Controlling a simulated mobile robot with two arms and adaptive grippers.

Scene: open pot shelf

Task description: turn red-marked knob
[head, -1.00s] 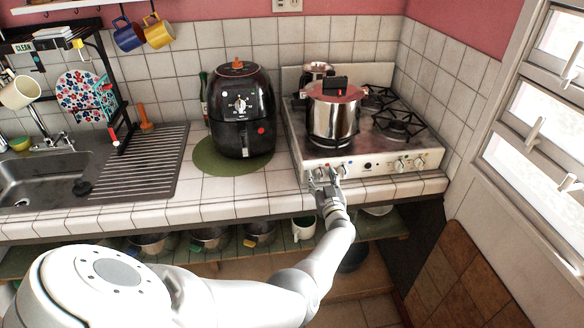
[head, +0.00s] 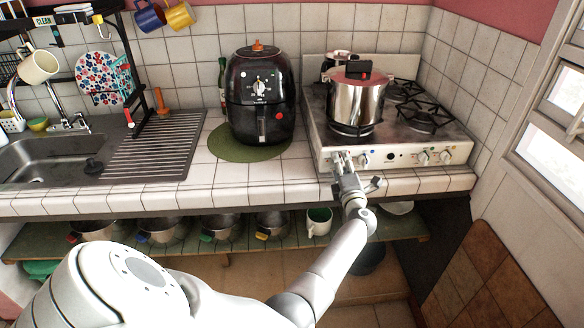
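The stove's white front panel (head: 400,157) carries several knobs. My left gripper (head: 344,158) is at the panel's left end, its fingertips over or against the leftmost knob area. The gripper mostly covers that knob and any red mark on it. A knob with a blue mark (head: 364,157) shows just right of the fingertips. I cannot tell whether the fingers grip the knob or only touch near it. My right gripper is not in view.
A steel pot with a reddish lid (head: 357,103) stands on the stove above the gripper. A black air fryer (head: 260,97) stands on a green mat (head: 228,150) to the left. The tiled counter edge (head: 250,195) runs below. Pots and a white mug (head: 318,222) sit on the lower shelf.

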